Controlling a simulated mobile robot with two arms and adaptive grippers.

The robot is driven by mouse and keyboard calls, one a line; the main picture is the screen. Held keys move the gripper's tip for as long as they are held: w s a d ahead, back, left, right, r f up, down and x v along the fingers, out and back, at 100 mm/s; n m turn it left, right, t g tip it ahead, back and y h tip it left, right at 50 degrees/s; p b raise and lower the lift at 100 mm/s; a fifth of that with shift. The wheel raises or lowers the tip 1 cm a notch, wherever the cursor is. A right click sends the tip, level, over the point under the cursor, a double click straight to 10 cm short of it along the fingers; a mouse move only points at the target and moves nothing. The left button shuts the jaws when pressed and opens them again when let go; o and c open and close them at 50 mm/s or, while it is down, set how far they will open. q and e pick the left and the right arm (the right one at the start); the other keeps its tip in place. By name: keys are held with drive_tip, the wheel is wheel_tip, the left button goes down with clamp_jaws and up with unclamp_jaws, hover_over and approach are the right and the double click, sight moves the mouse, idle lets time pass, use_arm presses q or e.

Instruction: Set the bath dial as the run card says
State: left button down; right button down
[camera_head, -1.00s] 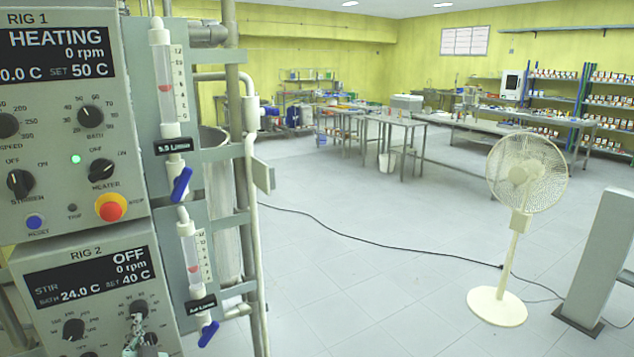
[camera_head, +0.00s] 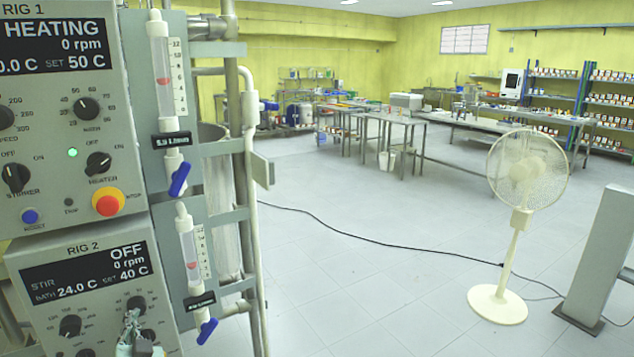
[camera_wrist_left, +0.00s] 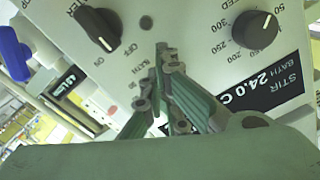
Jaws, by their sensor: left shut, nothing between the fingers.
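The Rig 2 panel (camera_head: 95,247) is at the lower left, its display reading OFF, 0 rpm, bath 24.0 C, set 40 C. Its bath dial (camera_head: 136,303) is a dark knob partly covered by my left gripper (camera_head: 132,318), which is shut and empty just in front of it. In the left wrist view the panel appears upside down; the fingers (camera_wrist_left: 158,75) hide the dial beside the BATH label, so contact cannot be told. The Rig 1 bath dial (camera_head: 87,108) is above, with set 50 C and HEATING displayed. No run card is readable. My right gripper is out of view.
Rig 2's speed knob (camera_head: 70,326) and heater knob (camera_wrist_left: 95,28) are close to the fingers. Rig 1's red stop button (camera_head: 108,202) is above. Flowmeters with blue valves (camera_head: 207,331) stand right of the panels.

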use_arm(q)
drive_tip(key=v, duration=0.6)
drive_tip(key=shift+a+f, duration=0.2)
drive_tip(key=shift+f, duration=0.2)
